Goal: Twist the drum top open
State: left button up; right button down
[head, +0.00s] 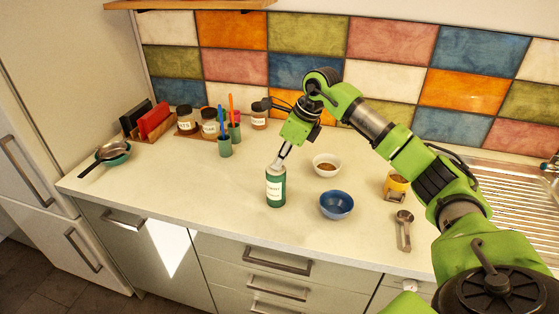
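A green drum (276,190) with a white label stands upright on the pale counter, near the middle of the head view. My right gripper (279,163) points down at the drum's top from above and slightly to the right. Its fingertips are at the top, which they partly cover. The fingers are too small in view to tell whether they are closed on the top. The label's writing is too small to read surely. My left gripper is not in view.
A blue bowl (336,205) and a white bowl (326,165) with brown contents stand right of the drum. Jars and pen holders line the back left. The counter left of the drum is clear.

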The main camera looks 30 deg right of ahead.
dwell(0.3)
jog(key=shift+d+n+g+y+p, duration=0.1)
jog(key=shift+n+g+y+p, duration=0.25)
jog(key=shift+n, duration=0.75)
jog(key=shift+f+n, duration=0.1)
jog(key=shift+n, duration=0.3)
jog(key=shift+w+n+g+y+p, duration=0.1)
jog(key=shift+n+g+y+p, duration=0.25)
jog(key=shift+n, duration=0.45)
jog(key=shift+n+g, duration=0.3)
jog(key=shift+n, duration=0.4)
